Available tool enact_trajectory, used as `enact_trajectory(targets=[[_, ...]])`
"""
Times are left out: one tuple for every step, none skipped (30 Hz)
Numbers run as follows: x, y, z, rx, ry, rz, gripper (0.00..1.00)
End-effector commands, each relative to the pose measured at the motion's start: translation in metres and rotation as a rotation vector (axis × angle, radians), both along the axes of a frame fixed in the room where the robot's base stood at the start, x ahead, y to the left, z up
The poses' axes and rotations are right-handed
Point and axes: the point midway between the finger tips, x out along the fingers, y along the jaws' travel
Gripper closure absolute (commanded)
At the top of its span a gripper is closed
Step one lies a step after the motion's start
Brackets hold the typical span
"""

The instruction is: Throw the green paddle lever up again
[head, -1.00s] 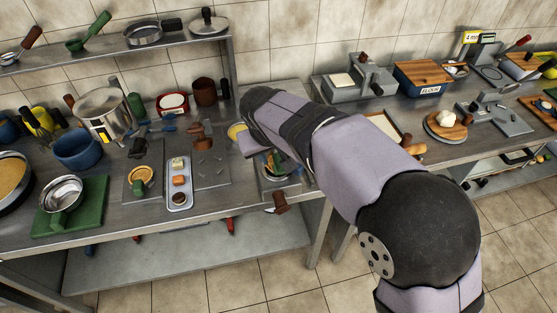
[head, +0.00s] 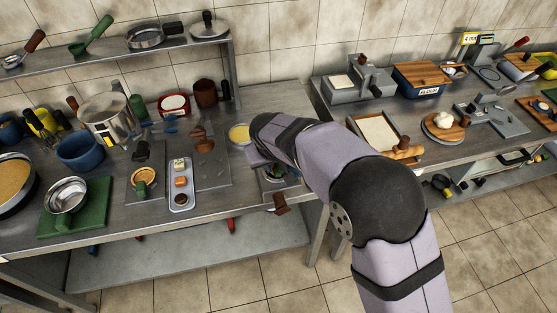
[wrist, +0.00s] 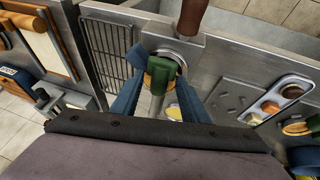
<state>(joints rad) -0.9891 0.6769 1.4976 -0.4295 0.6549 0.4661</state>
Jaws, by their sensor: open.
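The green paddle lever (wrist: 163,72) stands on a round metal fitting, with a tan disc beside its head, in the wrist view. My gripper (wrist: 160,76) has blue fingers spread apart, one on each side of the green paddle. I cannot tell whether either finger touches it. In the head view, my arm and wrist hide most of this spot, and only a little green shows below the wrist.
A brown handle (wrist: 194,16) rises just beyond the paddle; it also shows at the table's front edge (head: 281,203). A grey tray (head: 181,199) with small food pieces lies to the left. A wire rack (wrist: 104,55) stands left of the paddle in the wrist view.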

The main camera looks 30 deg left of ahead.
Motion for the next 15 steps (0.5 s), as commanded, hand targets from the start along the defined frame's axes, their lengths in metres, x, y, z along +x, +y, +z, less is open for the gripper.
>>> enact_trajectory(targets=[[0.0006, 0.0001, -0.0009, 0.0, 0.0, 0.0, 0.59], [0.0008, 0.0001, -0.0013, 0.0, 0.0, 0.0, 0.59], [0.0009, 0.0001, -0.0017, 0.0, 0.0, 0.0, 0.59], [0.0009, 0.0001, -0.0018, 0.0, 0.0, 0.0, 0.59], [0.0009, 0.0001, -0.0018, 0.0, 0.0, 0.0, 0.59], [0.0009, 0.0001, -0.0018, 0.0, 0.0, 0.0, 0.59], [0.0009, 0.0001, -0.0018, 0.0, 0.0, 0.0, 0.59], [0.0009, 0.0001, -0.0017, 0.0, 0.0, 0.0, 0.59], [0.0009, 0.0001, -0.0017, 0.0, 0.0, 0.0, 0.64], [0.0009, 0.0001, -0.0017, 0.0, 0.0, 0.0, 0.71], [0.0009, 0.0001, -0.0016, 0.0, 0.0, 0.0, 0.78], [0.0009, 0.0001, -0.0016, 0.0, 0.0, 0.0, 0.88], [0.0008, 0.0001, -0.0015, 0.0, 0.0, 0.0, 0.95], [0.0008, 0.0001, -0.0015, 0.0, 0.0, 0.0, 1.0], [0.0008, 0.0001, -0.0015, 0.0, 0.0, 0.0, 1.0]])
